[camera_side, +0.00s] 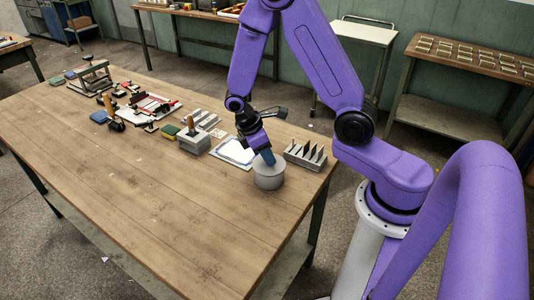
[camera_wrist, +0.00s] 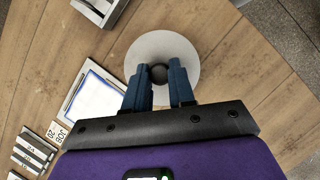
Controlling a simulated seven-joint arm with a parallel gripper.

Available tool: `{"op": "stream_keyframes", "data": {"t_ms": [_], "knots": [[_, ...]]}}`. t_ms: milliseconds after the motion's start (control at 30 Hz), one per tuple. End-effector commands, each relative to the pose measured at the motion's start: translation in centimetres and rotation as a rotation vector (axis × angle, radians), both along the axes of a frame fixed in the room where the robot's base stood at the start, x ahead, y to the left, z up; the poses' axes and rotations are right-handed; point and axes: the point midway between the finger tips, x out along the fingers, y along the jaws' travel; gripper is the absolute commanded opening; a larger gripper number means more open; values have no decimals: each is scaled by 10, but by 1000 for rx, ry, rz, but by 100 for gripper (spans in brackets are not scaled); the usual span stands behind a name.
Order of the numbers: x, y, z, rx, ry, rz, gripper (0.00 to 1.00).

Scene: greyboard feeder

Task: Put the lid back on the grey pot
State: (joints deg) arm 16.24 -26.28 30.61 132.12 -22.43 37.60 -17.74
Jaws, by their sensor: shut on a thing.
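The grey pot (camera_side: 268,181) is a short round cylinder standing near the right end of the wooden table. My gripper (camera_side: 268,158) points down right over it, with blue fingers. In the wrist view the fingers are closed on the dark round knob (camera_wrist: 158,73) of the pale grey lid (camera_wrist: 163,45). The lid is roughly level and looks centred over the pot. In the side view it is at the pot's top; I cannot tell whether it touches the rim or hovers slightly. In the wrist view the lid hides the pot.
A slotted grey rack (camera_side: 305,155) stands close behind the pot to the right. A white, blue-edged tray (camera_side: 234,153) lies to the left, with a grey block holding a wooden-handled tool (camera_side: 193,140) beyond. The table front (camera_side: 140,200) is clear.

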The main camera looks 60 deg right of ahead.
Motion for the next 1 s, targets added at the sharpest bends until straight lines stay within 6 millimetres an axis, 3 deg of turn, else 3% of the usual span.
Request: {"op": "stream_keyframes", "data": {"t_ms": [400, 433, 500, 700, 733, 800, 1000], "knots": [[0, 0, 0, 0, 0, 0, 0], [0, 0, 0, 0, 0, 0, 31], [0, 0, 0, 0, 0, 0, 53], [0, 0, 0, 0, 0, 0, 54], [0, 0, 0, 0, 0, 0, 57], [0, 0, 0, 0, 0, 0, 79], [0, 0, 0, 0, 0, 0, 79]]}}
